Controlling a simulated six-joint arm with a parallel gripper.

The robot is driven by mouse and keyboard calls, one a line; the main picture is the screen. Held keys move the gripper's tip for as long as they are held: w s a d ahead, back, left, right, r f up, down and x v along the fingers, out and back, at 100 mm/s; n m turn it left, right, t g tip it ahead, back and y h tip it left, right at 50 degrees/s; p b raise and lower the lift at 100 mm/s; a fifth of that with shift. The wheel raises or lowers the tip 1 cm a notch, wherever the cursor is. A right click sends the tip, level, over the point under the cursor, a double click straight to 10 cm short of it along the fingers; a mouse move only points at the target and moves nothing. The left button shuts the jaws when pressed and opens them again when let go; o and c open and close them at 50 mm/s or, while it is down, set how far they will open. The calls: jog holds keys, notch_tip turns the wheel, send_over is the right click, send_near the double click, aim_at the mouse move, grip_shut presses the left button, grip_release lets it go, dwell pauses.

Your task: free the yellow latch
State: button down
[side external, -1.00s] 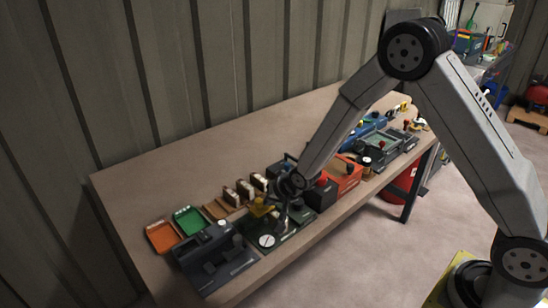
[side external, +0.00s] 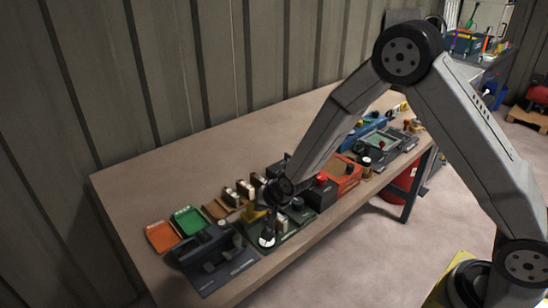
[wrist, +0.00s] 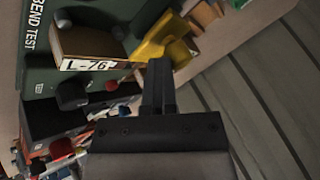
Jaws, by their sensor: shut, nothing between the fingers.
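The yellow latch (wrist: 160,40) is at the top middle of the wrist view, beside a brown block (wrist: 88,45) labelled "L-76" on a dark green panel (wrist: 150,10) marked "BEND TEST". The latch also shows in the side view (side external: 252,213), partly hidden by my arm. My gripper (wrist: 158,68) is shut and empty, its fingertips very close to the latch's near edge. I cannot tell whether they touch it.
A dark grey fixture (side external: 214,258) stands left of the green panel. Green (side external: 189,221) and orange (side external: 162,236) trays lie farther left. A red-orange box (side external: 345,176) and other fixtures stand to the right. The back of the table (side external: 200,170) is clear.

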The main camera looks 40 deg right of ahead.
jog(key=shift+s, duration=0.1)
jog(key=shift+s+d, duration=0.5)
jog(key=shift+d, duration=0.15)
jog(key=shift+s+d+r, duration=0.1)
jog(key=shift+s+d, duration=0.7)
jog(key=shift+d, duration=0.05)
jog(key=v, duration=1)
jog(key=shift+a, duration=0.1)
jog(key=s+d+n+g, duration=0.2)
jog(key=s+n, duration=0.2)
jog(key=s, duration=0.2)
jog(key=s+d+r+n+g, duration=0.1)
jog(key=s+d+n+g, duration=0.1)
jog(key=s, duration=0.5)
jog(key=shift+s+d+r+n+g+h, duration=0.2)
jog(key=shift+r+n+g+h, duration=0.15)
jog(key=shift+n, duration=0.55)
